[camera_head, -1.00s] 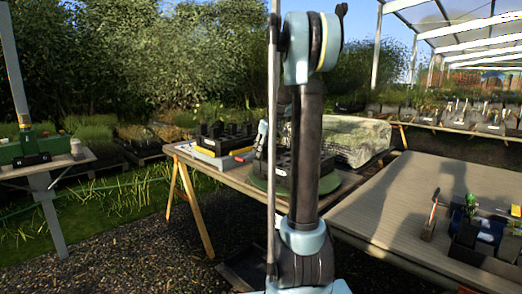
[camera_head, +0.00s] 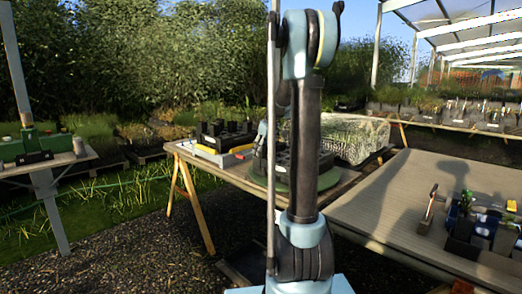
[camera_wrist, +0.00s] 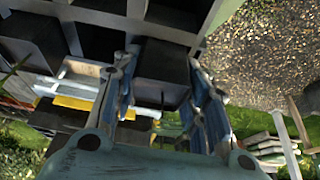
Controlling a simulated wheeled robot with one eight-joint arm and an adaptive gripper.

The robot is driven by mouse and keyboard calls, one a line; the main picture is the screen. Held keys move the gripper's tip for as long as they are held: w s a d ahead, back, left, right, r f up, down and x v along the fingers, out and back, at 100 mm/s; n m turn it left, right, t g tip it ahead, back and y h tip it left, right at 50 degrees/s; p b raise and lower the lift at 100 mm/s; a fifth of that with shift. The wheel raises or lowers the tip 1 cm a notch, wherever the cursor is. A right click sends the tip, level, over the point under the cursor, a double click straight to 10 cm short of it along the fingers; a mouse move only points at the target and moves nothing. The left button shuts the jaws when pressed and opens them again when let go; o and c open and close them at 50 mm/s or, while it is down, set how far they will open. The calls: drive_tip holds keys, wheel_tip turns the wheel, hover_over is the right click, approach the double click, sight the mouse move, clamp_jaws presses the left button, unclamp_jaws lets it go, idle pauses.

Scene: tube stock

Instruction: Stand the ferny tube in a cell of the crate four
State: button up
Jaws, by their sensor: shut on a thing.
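In the wrist view my gripper (camera_wrist: 162,82) has its two blue fingers on either side of a black square tube (camera_wrist: 163,62). It is shut on this tube. I cannot clearly make out a fern on it. A dark crate with a grid of square cells (camera_wrist: 206,22) fills the top of the wrist view, close to the held tube. I cannot tell whether the tube's end is inside a cell. No crate number is readable.
Another black crate (camera_head: 222,131) stands at the table's left end, by red and yellow items. The right table (camera_head: 385,205) holds a hammer-like tool (camera_head: 429,208) and several dark pots, one with a green plant (camera_head: 466,202).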

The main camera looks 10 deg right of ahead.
drive_tip(key=shift+s+d+f, duration=0.15)
drive_tip(key=shift+s+f, duration=0.15)
drive_tip(key=shift+f, duration=0.05)
drive_tip(key=o, duration=1.2)
drive_tip(key=shift+o, duration=0.3)
drive_tip(key=shift+w+f, duration=0.65)
drive_tip(key=shift+w, duration=0.1)
drive_tip(key=shift+s+r, duration=0.3)
drive_tip(key=shift+r, duration=0.05)
drive_tip(key=shift+r, duration=0.15)
drive_tip(key=v, duration=1.1)
drive_tip(key=shift+r, duration=0.35)
